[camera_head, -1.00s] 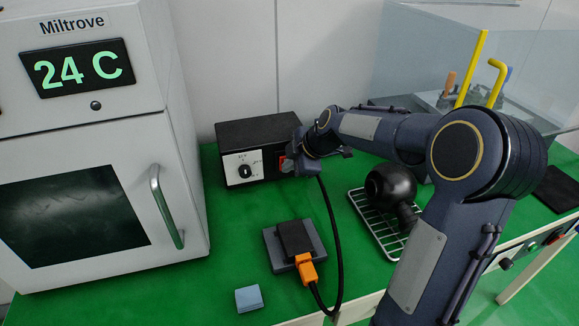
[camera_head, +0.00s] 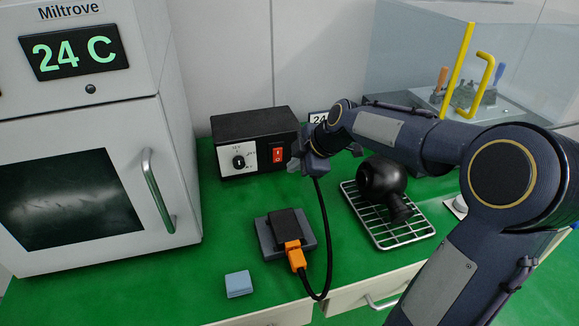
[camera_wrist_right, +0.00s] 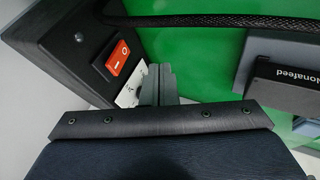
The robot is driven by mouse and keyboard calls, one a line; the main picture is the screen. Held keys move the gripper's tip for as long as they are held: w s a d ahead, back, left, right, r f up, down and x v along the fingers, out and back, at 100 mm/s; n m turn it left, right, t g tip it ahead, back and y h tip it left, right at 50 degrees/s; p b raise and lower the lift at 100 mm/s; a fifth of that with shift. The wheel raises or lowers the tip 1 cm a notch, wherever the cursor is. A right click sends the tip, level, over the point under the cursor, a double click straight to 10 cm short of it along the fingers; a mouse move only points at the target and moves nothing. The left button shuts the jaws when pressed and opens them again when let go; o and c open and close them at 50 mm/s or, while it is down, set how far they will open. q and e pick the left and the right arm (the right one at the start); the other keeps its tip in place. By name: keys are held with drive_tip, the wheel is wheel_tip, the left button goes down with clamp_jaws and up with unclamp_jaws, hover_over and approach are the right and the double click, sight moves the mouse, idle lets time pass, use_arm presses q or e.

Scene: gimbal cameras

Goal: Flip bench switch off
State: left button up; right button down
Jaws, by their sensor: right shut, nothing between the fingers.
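A red rocker switch (camera_head: 278,155) sits on the front of a black box with a white dial panel (camera_head: 239,162), at the back of the green bench. In the right wrist view the switch (camera_wrist_right: 118,58) shows an O mark at one end and a bar mark at the other. I cannot tell which end is pressed in. My right gripper (camera_head: 294,163) is shut and empty, just right of the switch. Its fingers show in the right wrist view (camera_wrist_right: 160,85) beside the switch, seemingly apart from it. My left gripper is out of view.
An oven-like cabinet (camera_head: 165,100) stands left. A grey-black device (camera_head: 267,238) with an orange plug (camera_head: 292,254) and black cable lies in front. A blue block (camera_head: 238,284) is near the front. A round black vessel (camera_head: 380,180) rests on a wire rack (camera_head: 400,236).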

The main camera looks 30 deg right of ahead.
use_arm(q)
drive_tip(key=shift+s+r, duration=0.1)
use_arm(e)
drive_tip(key=s+v, duration=0.1)
drive_tip(key=v, duration=0.5)
drive_tip(key=shift+f, duration=0.4)
drive_tip(key=shift+a, duration=0.1)
